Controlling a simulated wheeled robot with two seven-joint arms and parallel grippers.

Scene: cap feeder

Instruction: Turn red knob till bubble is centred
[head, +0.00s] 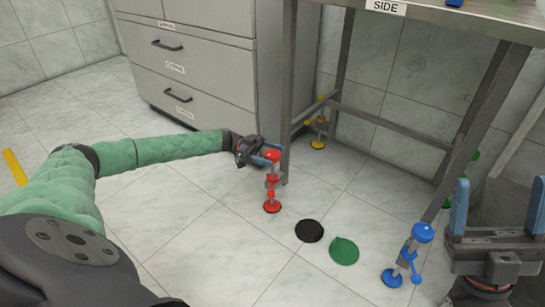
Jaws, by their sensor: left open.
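The red knob (272,180) is on a slim upright adjuster at the table's near-left leg, with a red top and a round red foot (271,207) on the floor. My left gripper (268,157) is at the red top, with its blue-grey fingers open beside it; whether they touch it I cannot tell. My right gripper (497,210) is at the lower right, its blue fingers wide apart and nothing between them. No bubble is visible in this view.
A steel table (440,17) with a "SIDE" label stands above. A blue adjuster (408,258) is near my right gripper, a yellow one (319,130) at the back. A black disc (309,231) and a green disc (343,250) lie on the tiles. A drawer cabinet (190,60) stands behind.

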